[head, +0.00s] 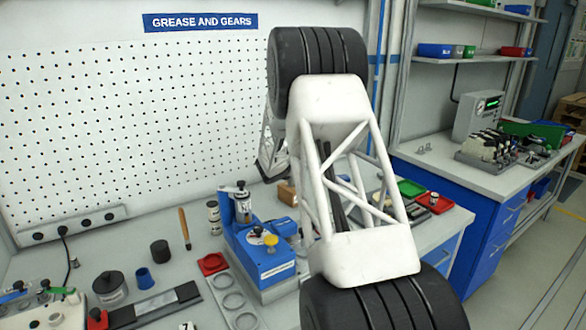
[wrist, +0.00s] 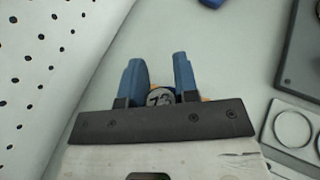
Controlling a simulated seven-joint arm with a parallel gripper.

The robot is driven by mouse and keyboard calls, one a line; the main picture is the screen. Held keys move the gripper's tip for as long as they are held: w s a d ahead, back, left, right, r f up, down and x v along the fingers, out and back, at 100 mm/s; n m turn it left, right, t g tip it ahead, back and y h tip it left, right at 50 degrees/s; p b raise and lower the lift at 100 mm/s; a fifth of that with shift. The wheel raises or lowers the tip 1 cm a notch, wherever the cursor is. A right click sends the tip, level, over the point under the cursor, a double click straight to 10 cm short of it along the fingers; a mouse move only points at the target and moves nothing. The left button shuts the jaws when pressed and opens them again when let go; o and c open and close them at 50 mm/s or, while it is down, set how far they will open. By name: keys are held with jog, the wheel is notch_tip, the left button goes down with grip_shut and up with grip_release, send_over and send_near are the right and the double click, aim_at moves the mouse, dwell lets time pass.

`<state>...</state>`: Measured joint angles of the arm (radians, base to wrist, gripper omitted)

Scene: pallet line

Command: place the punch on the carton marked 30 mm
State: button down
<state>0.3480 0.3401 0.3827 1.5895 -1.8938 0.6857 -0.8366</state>
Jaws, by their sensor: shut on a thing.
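In the wrist view my gripper (wrist: 158,72) has two blue fingers, shut on a round grey-faced piece marked 73 (wrist: 160,97). The dark gripper bar hides most of this piece, and I cannot tell from its shape whether it is the punch. Bits of orange show beside it behind the fingers. In the head view my own arm fills the middle and my gripper does not show. No carton marked 30 mm can be read in either view. A small brown block (head: 287,193) is partly hidden behind the arm.
A blue fixture (head: 262,262) stands mid-bench, beside a grey tray with round recesses (head: 247,320). A dark cylinder (head: 160,253), a blue cup (head: 144,279) and a black round piece (head: 110,287) stand to the left. The pegboard (head: 120,130) rises behind the bench.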

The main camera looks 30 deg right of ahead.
jog(key=shift+f, duration=0.15)
jog(key=c, duration=0.9)
grip_release()
jog(key=shift+o, duration=0.2)
jog(key=shift+v, duration=0.8)
jog(key=v, duration=1)
jog(key=shift+a+r, duration=0.2)
jog(key=shift+r, duration=0.05)
jog(key=shift+s, duration=0.1)
